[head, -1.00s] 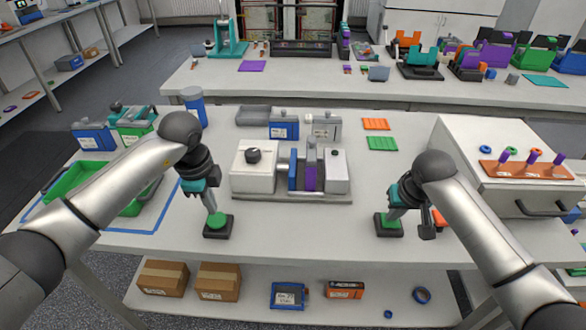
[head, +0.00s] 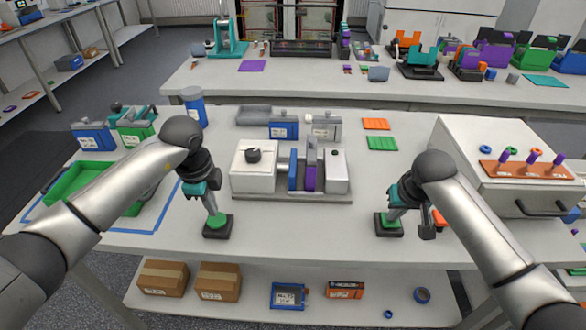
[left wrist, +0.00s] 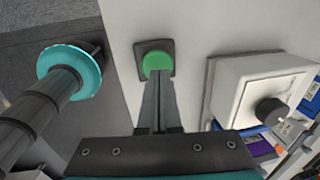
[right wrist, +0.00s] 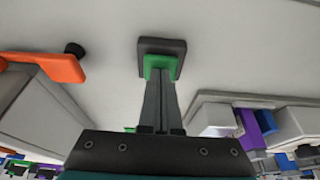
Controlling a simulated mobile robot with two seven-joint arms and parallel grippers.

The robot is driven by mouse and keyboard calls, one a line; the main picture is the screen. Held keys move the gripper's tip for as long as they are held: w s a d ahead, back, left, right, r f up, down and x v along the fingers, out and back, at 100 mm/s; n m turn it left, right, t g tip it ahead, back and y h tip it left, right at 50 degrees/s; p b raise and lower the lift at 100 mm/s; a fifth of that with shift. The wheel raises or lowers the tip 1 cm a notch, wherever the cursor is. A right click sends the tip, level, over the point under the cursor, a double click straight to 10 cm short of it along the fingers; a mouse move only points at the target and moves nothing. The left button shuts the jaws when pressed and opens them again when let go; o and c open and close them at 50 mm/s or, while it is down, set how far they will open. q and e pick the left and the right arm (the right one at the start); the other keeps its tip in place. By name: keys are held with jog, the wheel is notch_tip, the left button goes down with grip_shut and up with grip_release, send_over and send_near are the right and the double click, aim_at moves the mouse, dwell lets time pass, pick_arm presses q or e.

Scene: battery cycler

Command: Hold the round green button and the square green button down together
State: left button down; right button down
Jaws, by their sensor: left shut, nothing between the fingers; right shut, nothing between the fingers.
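The round green button (head: 216,221) sits on a dark square base near the front of the table, left of centre. My left gripper (head: 212,208) is shut and empty, pointing down with its tips at this button. In the left wrist view the fingertips (left wrist: 159,78) overlap the near part of the round button (left wrist: 157,63). The square green button (head: 389,225) sits on a dark base to the right. My right gripper (head: 390,212) is shut and empty, its tips at this button. In the right wrist view the fingertips (right wrist: 160,74) overlap the square button (right wrist: 160,62). Exact contact and press depth cannot be told.
A white battery cycler (head: 256,178) with a black knob stands behind and between the buttons. A green tray (head: 65,184) is on the left, a large white box (head: 465,170) on the right. The table between the two buttons is clear.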

pick_arm(q)
jog(key=shift+f, duration=1.4)
pick_arm(e)
jog(key=shift+s+f, duration=0.1)
jog(key=shift+f, duration=0.05)
dwell(3.3)
notch_tip(320, 180, up, 7)
dwell(0.8)
pick_arm(q)
jog(key=shift+r, duration=3.6)
